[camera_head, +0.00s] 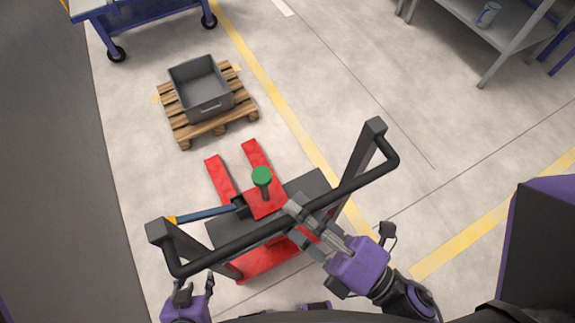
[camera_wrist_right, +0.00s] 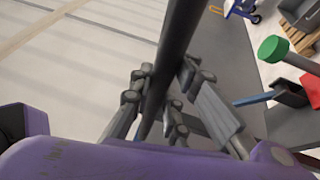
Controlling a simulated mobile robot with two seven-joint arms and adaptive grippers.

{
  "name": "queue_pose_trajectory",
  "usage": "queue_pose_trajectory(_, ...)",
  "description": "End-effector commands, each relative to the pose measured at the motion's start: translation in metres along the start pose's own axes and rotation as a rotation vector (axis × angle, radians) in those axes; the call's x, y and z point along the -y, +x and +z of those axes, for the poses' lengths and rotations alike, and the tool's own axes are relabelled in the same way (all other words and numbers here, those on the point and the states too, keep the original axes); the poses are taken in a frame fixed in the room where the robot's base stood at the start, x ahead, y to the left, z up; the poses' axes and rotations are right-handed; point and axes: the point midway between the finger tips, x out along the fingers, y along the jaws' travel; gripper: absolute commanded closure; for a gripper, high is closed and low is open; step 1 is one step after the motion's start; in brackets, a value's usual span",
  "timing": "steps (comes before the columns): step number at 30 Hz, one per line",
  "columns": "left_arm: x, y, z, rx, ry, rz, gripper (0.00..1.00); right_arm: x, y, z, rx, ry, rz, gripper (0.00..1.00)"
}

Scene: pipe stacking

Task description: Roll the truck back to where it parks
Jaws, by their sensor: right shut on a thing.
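The truck has two red forks (camera_head: 219,181), a dark deck and a black handle bar (camera_head: 345,190) between two upright posts. A green knob (camera_head: 262,176) and a blue lever (camera_head: 205,214) are on it. My right gripper (camera_head: 299,216) is shut on the handle bar, right of its middle. In the right wrist view, the fingers of my right gripper (camera_wrist_right: 163,90) are on both sides of the bar (camera_wrist_right: 176,45). My left gripper (camera_head: 195,288) is below the left end of the bar, its fingers apart and empty.
A wooden pallet (camera_head: 240,118) with a grey bin (camera_head: 210,106) on it lies beyond the fork tips. A blue cart (camera_head: 150,14) and a grey shelf (camera_head: 500,45) stand at the back. Yellow lines (camera_head: 265,70) mark the floor. A dark surface runs along the left.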

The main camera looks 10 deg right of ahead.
Motion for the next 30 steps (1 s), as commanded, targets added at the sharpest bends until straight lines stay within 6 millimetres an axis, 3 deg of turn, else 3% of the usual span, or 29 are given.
queue_pose_trajectory(7,0.001,0.000,0.001,0.001,0.003,-0.001,0.64,-0.001,0.001,0.001,0.005,0.007,0.003,1.00)
queue_pose_trajectory(8,0.001,0.000,0.001,0.001,0.003,-0.001,0.64,-0.001,0.001,0.001,0.005,0.007,0.003,0.82)
queue_pose_trajectory(12,0.001,0.000,0.001,0.002,0.003,-0.001,0.64,-0.001,0.001,0.001,0.003,0.005,0.002,0.64)
queue_pose_trajectory(23,0.001,0.000,0.001,0.002,0.005,0.001,0.64,0.001,-0.004,0.001,0.002,0.003,-0.002,0.64)
queue_pose_trajectory(30,0.001,0.000,0.001,0.001,0.003,0.000,0.64,0.002,-0.043,0.000,0.003,0.005,-0.007,0.64)
